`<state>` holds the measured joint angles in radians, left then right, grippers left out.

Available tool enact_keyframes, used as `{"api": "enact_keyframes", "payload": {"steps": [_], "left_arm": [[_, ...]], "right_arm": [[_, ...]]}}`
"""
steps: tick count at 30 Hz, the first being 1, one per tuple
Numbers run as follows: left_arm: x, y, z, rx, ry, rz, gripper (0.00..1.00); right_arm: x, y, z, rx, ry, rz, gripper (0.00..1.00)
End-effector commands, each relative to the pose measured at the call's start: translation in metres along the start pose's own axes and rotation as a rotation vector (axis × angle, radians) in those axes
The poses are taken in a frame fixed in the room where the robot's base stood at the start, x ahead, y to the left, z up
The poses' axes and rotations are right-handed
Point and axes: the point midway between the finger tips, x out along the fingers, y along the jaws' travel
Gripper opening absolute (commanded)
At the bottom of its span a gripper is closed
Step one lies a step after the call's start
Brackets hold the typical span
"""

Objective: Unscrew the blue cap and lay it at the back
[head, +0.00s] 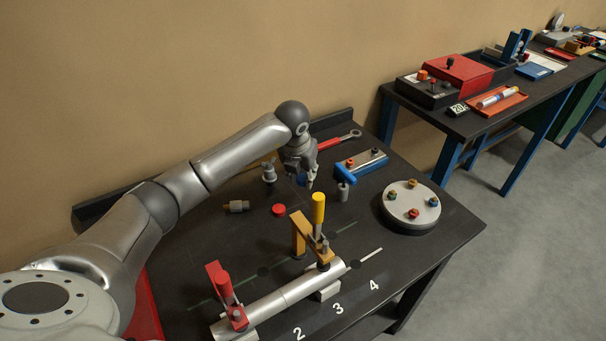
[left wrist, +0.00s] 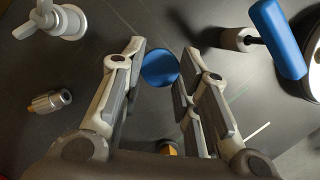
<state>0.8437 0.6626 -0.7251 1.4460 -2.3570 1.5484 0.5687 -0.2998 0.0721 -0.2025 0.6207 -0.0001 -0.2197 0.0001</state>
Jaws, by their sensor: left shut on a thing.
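The blue cap (left wrist: 160,68) shows as a round disc between the fingertips of my left gripper (left wrist: 160,70) in the left wrist view. In the head view my left gripper (head: 307,180) points down near the back of the black table, shut on the cap, which shows as a small blue patch (head: 301,181). Whether the cap rests on something beneath it is hidden. My right gripper is in neither view.
Yellow (head: 318,208) and red (head: 224,289) clamps hold a pipe (head: 280,298) in front. A round flange (head: 410,206) lies right.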

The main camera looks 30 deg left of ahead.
Motion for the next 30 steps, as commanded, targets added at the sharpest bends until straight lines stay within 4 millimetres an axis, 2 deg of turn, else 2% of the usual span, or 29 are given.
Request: {"api": "enact_keyframes", "payload": {"steps": [14, 30], "left_arm": [[0.005, -0.001, -0.002, 0.004, -0.001, -0.002, 0.01], [0.051, -0.002, -0.017, 0.001, -0.005, -0.005, 0.01]], "right_arm": [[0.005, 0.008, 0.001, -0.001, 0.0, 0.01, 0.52], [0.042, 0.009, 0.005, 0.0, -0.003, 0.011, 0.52]]}}
